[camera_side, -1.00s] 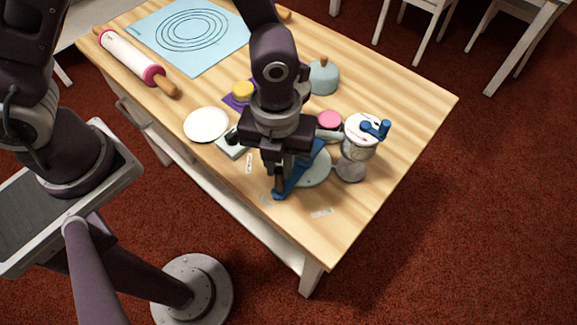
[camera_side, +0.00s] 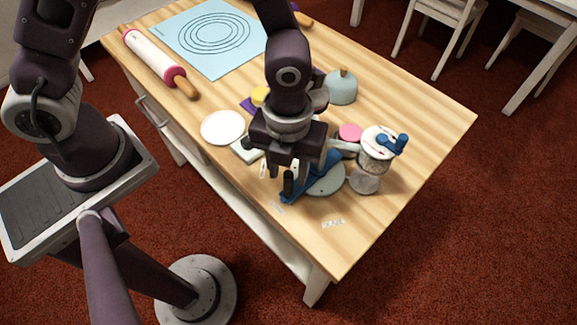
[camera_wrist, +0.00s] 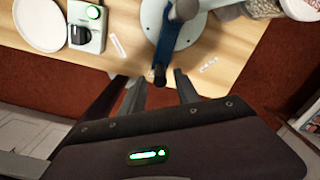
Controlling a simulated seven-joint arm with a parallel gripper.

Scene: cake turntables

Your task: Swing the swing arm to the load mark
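The blue swing arm (camera_side: 313,179) lies across a round grey base (camera_side: 327,181) near the table's front edge. Its outer end carries a dark upright knob (camera_side: 288,184). In the wrist view the swing arm (camera_wrist: 163,50) points toward me, with the knob (camera_wrist: 159,74) at its near end. My gripper (camera_wrist: 160,88) is open and empty. Its two fingers stand apart on either side of the knob's line in that view; contact cannot be seen. In the side view my gripper (camera_side: 290,168) hangs over the knob end and partly hides the arm. Which label is the load mark cannot be read.
Small white labels lie on the table right of the base (camera_side: 333,223) and left of it (camera_side: 262,170). A white plate (camera_side: 222,127) and small scale-like device (camera_side: 247,149) are left.

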